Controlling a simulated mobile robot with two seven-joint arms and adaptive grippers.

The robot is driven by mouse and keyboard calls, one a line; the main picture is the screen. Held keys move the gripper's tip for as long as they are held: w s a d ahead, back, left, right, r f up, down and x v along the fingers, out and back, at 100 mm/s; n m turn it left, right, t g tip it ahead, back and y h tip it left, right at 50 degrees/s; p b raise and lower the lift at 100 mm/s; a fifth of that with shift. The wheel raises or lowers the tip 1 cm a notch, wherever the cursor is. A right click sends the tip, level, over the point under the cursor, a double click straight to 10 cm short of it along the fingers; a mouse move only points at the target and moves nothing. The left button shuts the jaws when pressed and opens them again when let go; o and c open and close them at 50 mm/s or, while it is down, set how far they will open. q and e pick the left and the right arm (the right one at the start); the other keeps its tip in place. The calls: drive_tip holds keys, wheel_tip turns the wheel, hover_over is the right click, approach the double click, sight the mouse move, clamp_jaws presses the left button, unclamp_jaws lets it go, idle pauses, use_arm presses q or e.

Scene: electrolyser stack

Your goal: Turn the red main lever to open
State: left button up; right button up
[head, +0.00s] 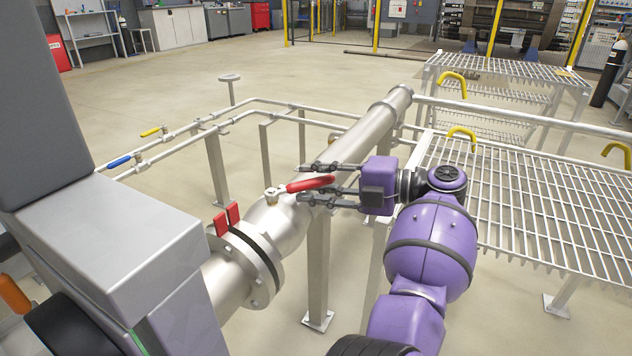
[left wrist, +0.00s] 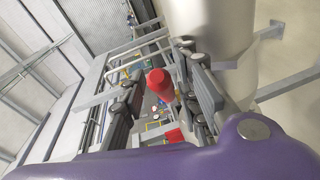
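The red main lever (head: 308,185) sits on a valve stem on top of the thick silver pipe (head: 345,145) in the head view. It points right from its stem, at an angle to the pipe. My left gripper (head: 312,184) is open, with its dark fingers above and below the lever's free end in that view. In the left wrist view, the red lever end (left wrist: 160,82) shows between the two spread fingers (left wrist: 162,100), with a gap on each side. I cannot see clear contact. My right gripper is not in view.
Thin pipes with a blue lever (head: 119,161) and a yellow lever (head: 150,132) run at left. A grated platform (head: 540,200) with yellow handles lies right. Open floor lies beyond.

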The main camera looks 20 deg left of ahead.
use_arm(q)
drive_tip(key=shift+f, duration=0.1)
drive_tip(key=shift+d, duration=0.1)
drive_tip(key=shift+s+d, duration=0.1)
drive_tip(key=shift+d, duration=0.15)
drive_tip(key=d+r, duration=0.1)
drive_tip(key=d, duration=0.6)
drive_tip(key=shift+s+d, duration=0.15)
drive_tip(key=shift+s, duration=0.15)
drive_tip(key=shift+r, duration=0.1)
drive_tip(key=shift+c, duration=0.4)
